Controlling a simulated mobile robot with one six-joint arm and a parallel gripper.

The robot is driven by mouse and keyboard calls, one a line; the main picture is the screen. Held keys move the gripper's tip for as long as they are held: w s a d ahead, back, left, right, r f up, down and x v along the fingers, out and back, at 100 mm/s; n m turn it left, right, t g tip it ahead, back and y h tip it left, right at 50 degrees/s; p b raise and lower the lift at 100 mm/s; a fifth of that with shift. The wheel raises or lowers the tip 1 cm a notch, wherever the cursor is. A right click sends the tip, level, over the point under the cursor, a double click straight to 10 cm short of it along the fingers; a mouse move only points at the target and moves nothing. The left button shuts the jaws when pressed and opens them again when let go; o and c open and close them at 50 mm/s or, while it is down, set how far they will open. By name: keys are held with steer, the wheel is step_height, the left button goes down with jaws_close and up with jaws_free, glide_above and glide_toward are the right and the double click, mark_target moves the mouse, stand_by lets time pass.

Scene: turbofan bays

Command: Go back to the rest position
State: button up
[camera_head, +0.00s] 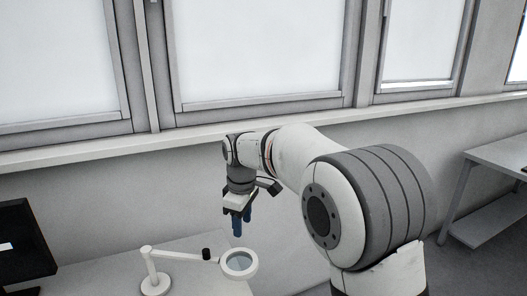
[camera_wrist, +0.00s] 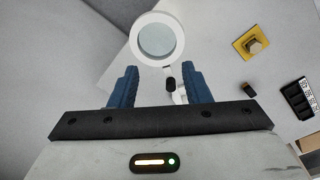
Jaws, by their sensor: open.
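My gripper (camera_head: 237,222) hangs down from my arm, with its blue fingers pointing toward the table. In the wrist view my gripper (camera_wrist: 158,88) has its two blue fingers spread wide apart, with nothing between them. A white magnifier lamp (camera_head: 239,264) stands on the table below and close to my gripper in the head view. Its round lens head (camera_wrist: 157,38) shows ahead of the fingertips in the wrist view. I cannot tell the exact gap between them.
A light table (camera_head: 197,250) lies below. A dark monitor (camera_head: 22,243) stands at the left. The wrist view shows a yellow plate with a block (camera_wrist: 251,44), a small dark piece (camera_wrist: 248,89) and a black tray (camera_wrist: 297,98). Windows line the wall; another table (camera_head: 500,157) stands right.

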steer(key=s+d+r+m+t, duration=0.2)
steer(key=s+d+m, duration=0.8)
steer(key=s+d, duration=0.8)
steer(key=s+d+f+m, duration=0.3)
steer(key=s+d+m, duration=0.1)
steer(key=s, duration=0.3)
steer(key=shift+s+d+f, duration=0.2)
steer(key=shift+s+d, duration=0.1)
steer(key=shift+d, duration=0.3)
steer(key=shift+c, duration=0.7)
steer(key=shift+s+a, duration=0.1)
